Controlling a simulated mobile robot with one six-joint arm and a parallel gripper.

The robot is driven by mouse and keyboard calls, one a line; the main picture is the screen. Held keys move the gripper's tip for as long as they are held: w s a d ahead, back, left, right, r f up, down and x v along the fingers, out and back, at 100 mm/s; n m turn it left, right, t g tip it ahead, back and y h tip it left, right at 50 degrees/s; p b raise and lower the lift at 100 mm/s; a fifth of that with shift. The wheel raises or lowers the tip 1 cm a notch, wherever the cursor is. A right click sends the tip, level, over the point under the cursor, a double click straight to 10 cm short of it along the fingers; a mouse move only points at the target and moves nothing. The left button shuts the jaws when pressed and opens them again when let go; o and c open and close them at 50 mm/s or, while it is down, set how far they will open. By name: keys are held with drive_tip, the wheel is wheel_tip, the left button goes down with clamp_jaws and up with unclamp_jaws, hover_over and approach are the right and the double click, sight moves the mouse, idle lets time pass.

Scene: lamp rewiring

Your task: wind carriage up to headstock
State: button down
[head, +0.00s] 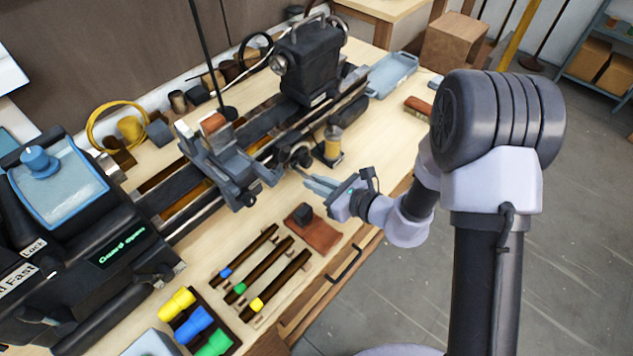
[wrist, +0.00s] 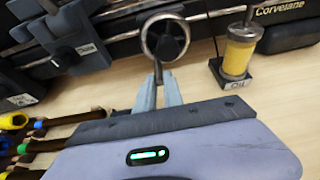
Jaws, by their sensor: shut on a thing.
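The lathe carriage (head: 218,168) sits on the bed rails between the dark headstock (head: 75,235) at left and the tailstock (head: 308,62) at right. There is a clear stretch of bed between carriage and headstock. The carriage also shows at upper left in the wrist view (wrist: 72,38). A round handwheel (wrist: 165,36) is on the front of the lathe, right of the carriage; it also shows in the head view (head: 293,155). My gripper (head: 312,184) is shut on the handwheel's handle (wrist: 158,72), which lies between its fingertips in the wrist view.
A yellow oil bottle (head: 333,142) stands close right of the handwheel. A brown pad with a dark block (head: 313,228) and several colour-tipped tools (head: 265,270) lie on the bench in front. The headstock display reads "Guard open". A blue tray (head: 392,73) lies at the back right.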

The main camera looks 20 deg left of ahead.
drive_tip(key=shift+w+d+f, duration=0.2)
drive_tip(key=shift+w+f, duration=0.1)
drive_tip(key=shift+w, duration=0.1)
drive_tip(key=shift+w+d+f+b, duration=0.15)
drive_tip(key=shift+w+d+b, duration=0.15)
drive_tip(key=shift+w, duration=0.35)
drive_tip(key=shift+w+d+r, duration=0.15)
drive_tip(key=shift+w, duration=0.25)
drive_tip(key=shift+w+d+r, duration=0.1)
drive_tip(key=shift+w+r, duration=0.05)
drive_tip(key=shift+w, duration=0.2)
drive_tip(key=shift+s+a+r+p, duration=0.1)
drive_tip(key=shift+s+r+p, duration=0.25)
drive_tip(key=shift+r, duration=0.45)
drive_tip(key=shift+s+r+p, duration=0.2)
drive_tip(key=shift+r+p, duration=0.2)
drive_tip(key=shift+r, duration=0.45)
drive_tip(key=shift+s+a+r+p, duration=0.1)
drive_tip(key=shift+s+r+p, duration=0.25)
drive_tip(key=shift+r, duration=0.45)
drive_tip(key=shift+s+a+r, duration=0.25)
drive_tip(key=shift+s+a, duration=0.05)
drive_tip(key=shift+a, duration=0.05)
drive_tip(key=shift+s+a, duration=0.3)
drive_tip(key=shift+s, duration=0.15)
drive_tip(key=c, duration=1.6)
unclamp_jaws()
drive_tip(key=shift+o, duration=0.2)
